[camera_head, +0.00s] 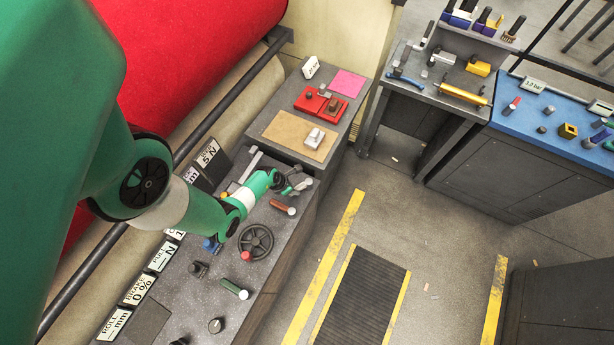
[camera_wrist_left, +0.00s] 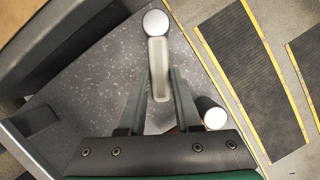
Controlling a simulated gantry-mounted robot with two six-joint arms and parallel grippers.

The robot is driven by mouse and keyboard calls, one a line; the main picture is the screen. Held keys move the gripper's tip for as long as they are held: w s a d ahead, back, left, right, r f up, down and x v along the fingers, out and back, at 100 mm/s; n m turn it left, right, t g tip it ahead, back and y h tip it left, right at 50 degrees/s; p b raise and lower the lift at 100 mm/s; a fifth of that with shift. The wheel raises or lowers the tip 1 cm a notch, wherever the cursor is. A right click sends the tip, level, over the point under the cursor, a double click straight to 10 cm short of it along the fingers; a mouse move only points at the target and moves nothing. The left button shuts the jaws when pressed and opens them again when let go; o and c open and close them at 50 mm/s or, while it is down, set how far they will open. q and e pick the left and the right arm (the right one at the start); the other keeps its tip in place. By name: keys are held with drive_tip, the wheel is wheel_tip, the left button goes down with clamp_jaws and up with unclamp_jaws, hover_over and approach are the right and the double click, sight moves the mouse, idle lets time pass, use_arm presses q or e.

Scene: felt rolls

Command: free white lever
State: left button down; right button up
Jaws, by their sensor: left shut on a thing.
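The white lever (camera_wrist_left: 158,60), a pale grey-white arm with a round white knob at its end, stands out over the dark speckled console top in the left wrist view. My left gripper (camera_wrist_left: 163,78) is shut on the lever's arm, with the knob beyond the fingertips. In the head view my left gripper (camera_head: 289,187) is at the console's far right end, and the lever's pale end (camera_head: 304,184) shows just past it. The lever's base is hidden behind my fingers. My right gripper is in neither view.
A red-brown handle with a white end (camera_head: 284,207) lies close by on the console; its white end also shows in the left wrist view (camera_wrist_left: 215,118). A black handwheel (camera_head: 256,241) is nearer. A side cabinet with a brown board (camera_head: 290,133) stands beyond.

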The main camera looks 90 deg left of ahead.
use_arm(q)
drive_tip(key=c, duration=0.6)
unclamp_jaws()
drive_tip(key=p+v, duration=0.5)
drive_tip(key=v, duration=0.6)
drive_tip(key=shift+r+p, duration=0.25)
drive_tip(key=shift+p, duration=0.05)
drive_tip(key=shift+d, duration=0.15)
